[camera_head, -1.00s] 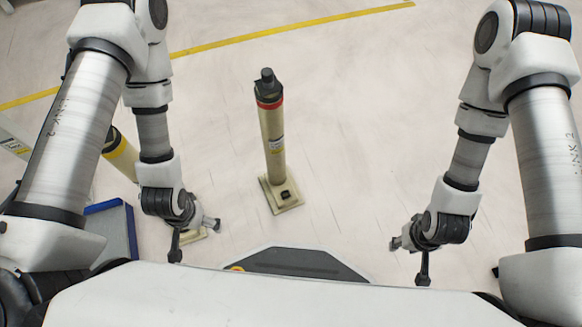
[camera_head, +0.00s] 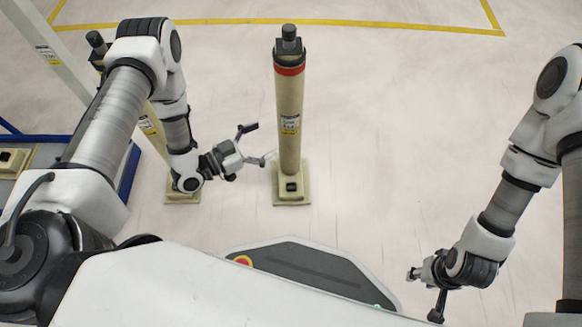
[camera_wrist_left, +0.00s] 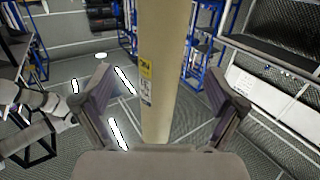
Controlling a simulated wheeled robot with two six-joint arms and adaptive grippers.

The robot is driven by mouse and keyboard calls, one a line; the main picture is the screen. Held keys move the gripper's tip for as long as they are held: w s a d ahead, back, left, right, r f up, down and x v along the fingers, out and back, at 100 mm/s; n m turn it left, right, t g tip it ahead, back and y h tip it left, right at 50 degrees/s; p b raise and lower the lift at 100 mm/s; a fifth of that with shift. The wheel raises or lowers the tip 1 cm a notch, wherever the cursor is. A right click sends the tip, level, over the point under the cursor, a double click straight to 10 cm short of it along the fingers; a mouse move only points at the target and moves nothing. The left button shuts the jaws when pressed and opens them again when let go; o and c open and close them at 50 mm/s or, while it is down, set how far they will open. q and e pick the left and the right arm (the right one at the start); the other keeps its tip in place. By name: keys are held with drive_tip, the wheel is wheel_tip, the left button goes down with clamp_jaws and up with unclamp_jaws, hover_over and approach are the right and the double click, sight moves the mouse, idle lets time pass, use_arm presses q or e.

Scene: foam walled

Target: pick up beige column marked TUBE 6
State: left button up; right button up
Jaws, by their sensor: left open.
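A beige column (camera_head: 289,120) with a dark cap, a red band and a small yellow-and-white label stands upright on a square beige base in the head view. The label text is too small to read surely. My left gripper (camera_head: 258,144) is just left of the column, fingers spread towards it, empty. In the left wrist view the column (camera_wrist_left: 167,80) shows upright between the open fingers (camera_wrist_left: 160,95); I cannot tell how deep between them it is. My right gripper (camera_head: 424,295) is low at the right, its fingers apart, away from the column.
A second beige column (camera_head: 152,125) stands at the left, partly hidden behind my left arm. A blue-edged rack (camera_head: 128,172) and a pale post (camera_head: 50,45) are further left. A yellow floor line (camera_head: 350,24) runs behind. The floor right of the column is clear.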

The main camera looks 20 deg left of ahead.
sight(279, 129)
use_arm(q)
drive_tip(key=shift+w+h, duration=0.2)
drive_tip(key=shift+h, duration=0.1)
drive_tip(key=shift+m, duration=0.3)
drive_tip(key=b+x, duration=0.4)
drive_tip(key=x, duration=0.2)
drive_tip(key=shift+w+d+r+b, duration=0.2)
drive_tip(key=shift+b, duration=0.1)
drive_tip(key=shift+w+d+r, duration=0.1)
drive_tip(key=shift+w+d, duration=0.1)
drive_tip(key=shift+w, duration=0.1)
drive_tip(key=shift+r, duration=0.1)
drive_tip(key=c, duration=1.5)
drive_tip(key=shift+r, duration=0.1)
clamp_jaws()
drive_tip(key=shift+r, duration=0.1)
